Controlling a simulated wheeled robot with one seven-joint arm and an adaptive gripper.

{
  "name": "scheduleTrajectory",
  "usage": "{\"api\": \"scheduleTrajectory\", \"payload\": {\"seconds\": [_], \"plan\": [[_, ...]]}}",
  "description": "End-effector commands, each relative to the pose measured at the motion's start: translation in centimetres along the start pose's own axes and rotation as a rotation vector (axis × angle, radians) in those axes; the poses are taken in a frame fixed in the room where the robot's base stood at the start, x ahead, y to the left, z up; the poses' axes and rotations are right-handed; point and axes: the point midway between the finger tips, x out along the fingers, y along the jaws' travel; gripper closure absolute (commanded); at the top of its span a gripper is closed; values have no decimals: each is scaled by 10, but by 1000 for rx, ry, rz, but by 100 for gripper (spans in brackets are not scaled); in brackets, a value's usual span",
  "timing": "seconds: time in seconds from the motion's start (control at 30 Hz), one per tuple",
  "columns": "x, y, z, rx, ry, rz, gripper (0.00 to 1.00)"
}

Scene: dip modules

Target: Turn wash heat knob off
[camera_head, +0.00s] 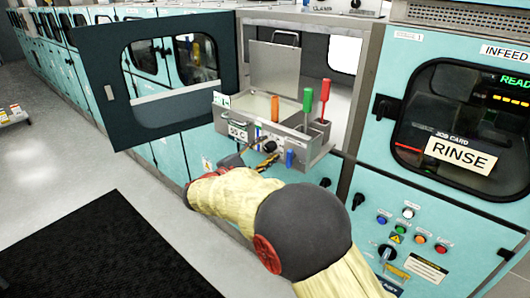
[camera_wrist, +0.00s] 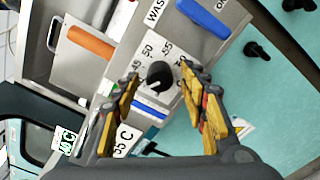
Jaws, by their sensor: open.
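The wash heat knob (camera_wrist: 158,75) is a small black knob on a grey metal panel, with a dial around it marked 45, 50 and 55. It lies between the tips of my gripper (camera_wrist: 160,73) in the wrist view. The fingers are open, one on each side, with a gap to the knob; their exact depth is unclear. In the head view the knob (camera_head: 270,146) is on the front of the metal box, with my gripper (camera_head: 262,153) close in front. The knob's exact setting is too small to read.
A blue lever (camera_wrist: 205,17) is on the same panel beside the knob. Orange (camera_head: 275,108), green (camera_head: 307,104) and red-handled (camera_head: 325,92) tools stand in the box. A dark-framed door (camera_head: 97,82) hangs open at left. The dark mat (camera_head: 95,255) is clear.

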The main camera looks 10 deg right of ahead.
Motion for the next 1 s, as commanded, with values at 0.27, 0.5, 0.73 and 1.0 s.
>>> {"api": "scheduleTrajectory", "payload": {"seconds": [0.27, 0.5, 0.73, 1.0], "plan": [[0, 0, 0, 0, 1, 0, 62], [0, 0, 0, 0, 1, 0, 75], [0, 0, 0, -1, 1, 0, 88], [0, 0, 0, -1, 1, 0, 100]]}}
